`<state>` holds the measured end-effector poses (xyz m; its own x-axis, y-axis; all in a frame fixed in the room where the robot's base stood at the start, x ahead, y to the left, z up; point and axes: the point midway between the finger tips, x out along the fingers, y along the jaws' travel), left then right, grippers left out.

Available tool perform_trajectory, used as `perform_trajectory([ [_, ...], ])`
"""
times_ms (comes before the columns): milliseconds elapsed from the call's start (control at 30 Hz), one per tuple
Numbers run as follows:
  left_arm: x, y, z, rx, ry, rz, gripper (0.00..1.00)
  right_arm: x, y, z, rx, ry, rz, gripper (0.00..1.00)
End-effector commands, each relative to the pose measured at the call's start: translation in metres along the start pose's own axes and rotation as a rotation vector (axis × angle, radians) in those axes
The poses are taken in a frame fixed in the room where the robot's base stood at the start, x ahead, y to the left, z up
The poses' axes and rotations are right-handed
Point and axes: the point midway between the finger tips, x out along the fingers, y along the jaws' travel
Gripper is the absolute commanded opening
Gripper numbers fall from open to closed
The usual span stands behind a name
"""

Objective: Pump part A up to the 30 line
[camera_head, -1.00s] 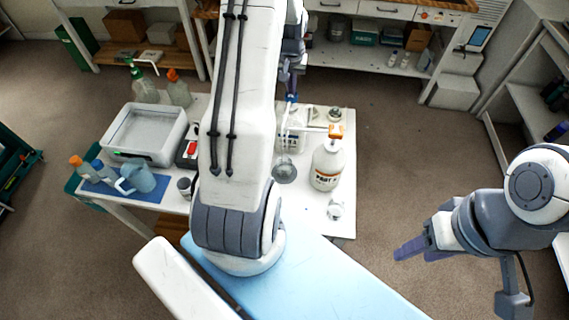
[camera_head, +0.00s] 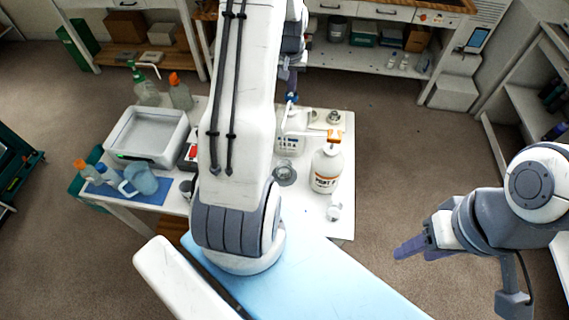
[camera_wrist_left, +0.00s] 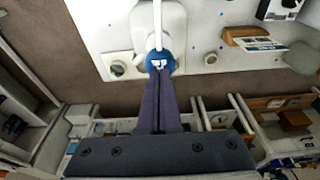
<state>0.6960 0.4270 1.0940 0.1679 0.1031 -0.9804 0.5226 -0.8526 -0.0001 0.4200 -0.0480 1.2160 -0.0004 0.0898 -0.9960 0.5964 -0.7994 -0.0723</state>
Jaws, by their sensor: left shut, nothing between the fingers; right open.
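A white bottle (camera_head: 291,140) with a blue pump head stands on the table's right part, partly hidden by my left arm; its label is hard to read. In the left wrist view its blue pump head (camera_wrist_left: 158,63) and white spout lie just past my fingertips. My left gripper (camera_head: 291,92) is shut and empty, its tips at or just above the pump head; I cannot tell whether they touch. A clear cup (camera_head: 284,174) stands in front of the bottle; its level and lines are unreadable. My right gripper (camera_head: 410,250) is open and empty, right of the table.
A white bottle with an orange pump (camera_head: 326,168) stands right of the cup. A small clear container (camera_head: 334,212) is near the table's right front. A grey tray (camera_head: 122,150), a blue jug (camera_head: 142,178) and spray bottles (camera_head: 145,92) are at left. Floor right of the table is clear.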

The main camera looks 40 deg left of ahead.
Motion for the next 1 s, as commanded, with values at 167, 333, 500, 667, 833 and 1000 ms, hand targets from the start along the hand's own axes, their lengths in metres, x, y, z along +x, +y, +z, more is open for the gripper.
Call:
perform_trajectory([
  [167, 0.000, 0.000, 0.000, 0.000, 0.001, 0.000, 0.00, 0.000, 0.000, 0.000, 0.000, 0.000, 0.000, 0.50],
  [333, 0.001, 0.000, 0.000, 0.000, 0.001, 0.000, 0.00, 0.001, 0.000, 0.000, 0.000, 0.000, 0.000, 0.50],
  [500, 0.004, 0.000, 0.001, 0.000, 0.001, 0.000, 0.00, 0.004, 0.000, 0.000, 0.000, 0.000, 0.000, 0.50],
  [667, 0.008, 0.000, 0.001, 0.000, 0.001, 0.000, 0.00, 0.006, 0.001, 0.000, 0.000, 0.000, 0.000, 0.50],
  [833, 0.012, 0.000, 0.002, 0.000, 0.001, 0.000, 0.00, 0.009, 0.001, 0.001, 0.000, 0.000, 0.000, 0.50],
  [1000, 0.016, 0.000, 0.003, 0.000, 0.000, 0.000, 0.00, 0.012, 0.001, 0.001, 0.000, 0.000, 0.000, 0.50],
])
